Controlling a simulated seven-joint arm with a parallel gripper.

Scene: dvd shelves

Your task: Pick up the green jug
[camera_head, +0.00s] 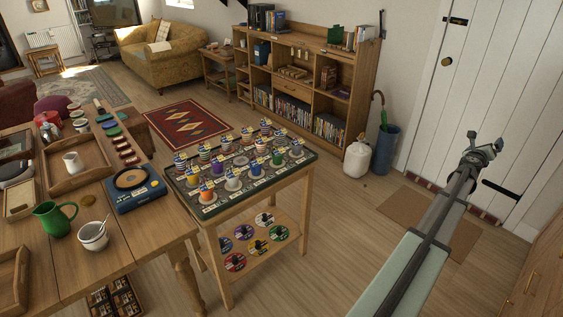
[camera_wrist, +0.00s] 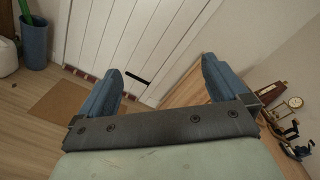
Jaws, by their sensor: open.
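The green jug (camera_head: 54,219) stands upright on the wooden table at the lower left of the head view, with its handle toward the right. A white bowl (camera_head: 93,236) with a utensil in it stands close to its right. My gripper (camera_head: 484,146) is far off at the right of the head view, in front of the white door. In the wrist view my gripper (camera_wrist: 160,85) has its two blue-grey fingers spread wide with nothing between them. The jug is not in the wrist view.
A display stand (camera_head: 260,205) full of striped items stands between my arm and the table. Open floor lies right of it.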

